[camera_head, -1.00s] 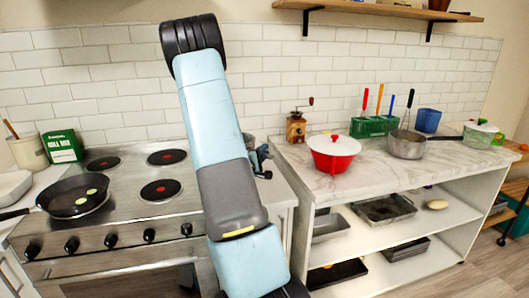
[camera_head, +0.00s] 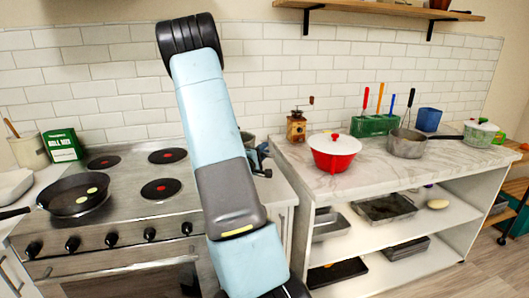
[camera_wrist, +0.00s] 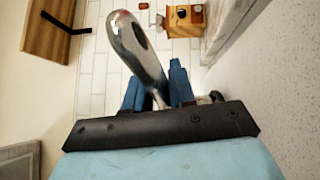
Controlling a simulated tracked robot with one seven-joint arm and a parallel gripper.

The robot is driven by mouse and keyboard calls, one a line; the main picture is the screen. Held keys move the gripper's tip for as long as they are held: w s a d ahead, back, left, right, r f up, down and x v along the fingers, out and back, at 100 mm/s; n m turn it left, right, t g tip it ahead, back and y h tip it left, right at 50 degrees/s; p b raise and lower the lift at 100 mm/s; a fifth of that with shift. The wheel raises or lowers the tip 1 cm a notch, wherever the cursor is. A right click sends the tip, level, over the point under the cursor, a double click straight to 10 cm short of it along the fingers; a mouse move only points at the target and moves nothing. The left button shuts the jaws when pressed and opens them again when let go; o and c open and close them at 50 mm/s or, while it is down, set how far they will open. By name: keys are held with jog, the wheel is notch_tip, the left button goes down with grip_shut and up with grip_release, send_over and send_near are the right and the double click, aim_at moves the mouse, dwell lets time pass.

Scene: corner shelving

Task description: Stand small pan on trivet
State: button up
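In the wrist view, a shiny metal handle (camera_wrist: 138,42) with a hole near its end rises between the two blue fingers of my gripper (camera_wrist: 155,88). The fingers appear closed on it, and it looks like the small pan's handle. In the head view, my gripper (camera_head: 262,160) is beside the counter's left end, mostly behind my arm. A bit of a grey metal vessel (camera_head: 248,138), probably the small pan, shows beside it; the rest is hidden. I cannot pick out a trivet in either view.
The marble counter (camera_head: 345,190) holds a grinder (camera_head: 296,127), a red lidded pot (camera_head: 333,152), a grey saucepan (camera_head: 407,144), a green utensil holder (camera_head: 374,126) and a blue cup (camera_head: 428,120). A black frying pan (camera_head: 75,203) sits on the stove (camera_head: 130,212). Trays lie on the lower shelves.

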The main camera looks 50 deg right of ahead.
jog(key=o, duration=0.5)
jog(key=shift+a, duration=0.15)
jog(key=v, duration=1.3)
jog(key=shift+a, duration=0.25)
